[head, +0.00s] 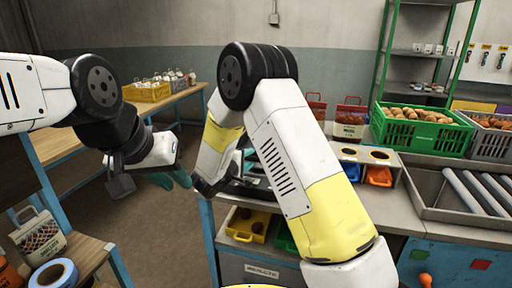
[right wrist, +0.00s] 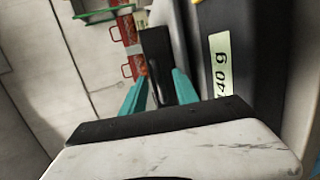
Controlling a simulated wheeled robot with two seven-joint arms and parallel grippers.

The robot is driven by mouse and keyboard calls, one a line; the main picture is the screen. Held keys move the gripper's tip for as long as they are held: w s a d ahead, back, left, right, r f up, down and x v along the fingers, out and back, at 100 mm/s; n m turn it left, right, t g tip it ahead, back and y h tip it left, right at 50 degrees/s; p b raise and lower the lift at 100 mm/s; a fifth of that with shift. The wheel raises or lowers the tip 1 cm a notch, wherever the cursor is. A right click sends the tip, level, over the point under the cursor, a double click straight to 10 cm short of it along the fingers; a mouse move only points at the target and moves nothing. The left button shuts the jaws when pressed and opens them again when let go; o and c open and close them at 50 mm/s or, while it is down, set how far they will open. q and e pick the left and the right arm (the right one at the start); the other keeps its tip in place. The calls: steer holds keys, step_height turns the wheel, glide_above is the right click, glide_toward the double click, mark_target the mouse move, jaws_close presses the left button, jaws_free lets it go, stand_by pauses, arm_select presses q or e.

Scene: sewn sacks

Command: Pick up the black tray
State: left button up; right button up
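The black tray seems to be the dark shape on the bench behind my right forearm (head: 310,150) in the head view, mostly hidden there. In the right wrist view a large dark surface with a pale label (right wrist: 220,65) fills the right; I take it for the tray (right wrist: 265,60). My right gripper (right wrist: 162,78) has its teal fingers apart, with a black upright piece (right wrist: 155,50) between or just beyond them. Contact cannot be told. My left gripper (head: 172,180) hangs over the floor left of the bench, away from the tray; its finger gap is unclear.
A green crate of brown goods (head: 420,145) and a grey crate (head: 490,145) stand on the bench. Red carriers (head: 350,112) stand at its back. Rollers (head: 480,190) lie to the right. A yellow bin (head: 247,226) sits below. A wooden stand (head: 85,250) is at left.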

steer(key=shift+s, duration=0.15)
jaws_close()
